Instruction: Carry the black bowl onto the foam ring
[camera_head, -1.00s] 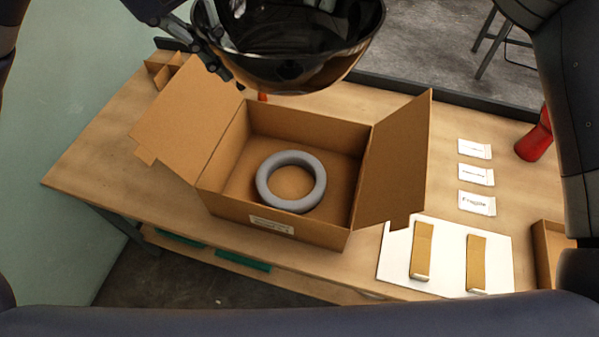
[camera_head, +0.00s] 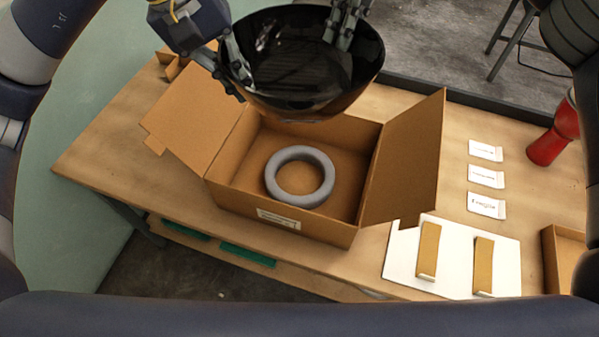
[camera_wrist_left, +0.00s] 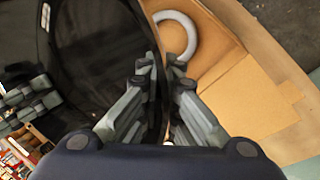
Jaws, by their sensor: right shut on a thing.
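The black bowl (camera_head: 300,75) is held upright in the air, over the back part of the open cardboard box in the head view. My left gripper (camera_head: 232,72) is shut on its left rim, with the wall between its fingers, as the left wrist view (camera_wrist_left: 162,82) also shows. My right gripper (camera_head: 343,28) is shut on the bowl's far right rim. Its outer finger is partly hidden. The grey foam ring (camera_head: 271,184) lies flat on the floor of the box, empty, and also shows in the left wrist view (camera_wrist_left: 190,30).
The cardboard box (camera_head: 325,230) stands on a wooden table (camera_head: 110,165) with side flaps spread. To its right are a white board (camera_head: 455,262) with two tan strips, several white labels (camera_head: 486,177), a red object (camera_head: 548,148) and another box (camera_head: 562,255).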

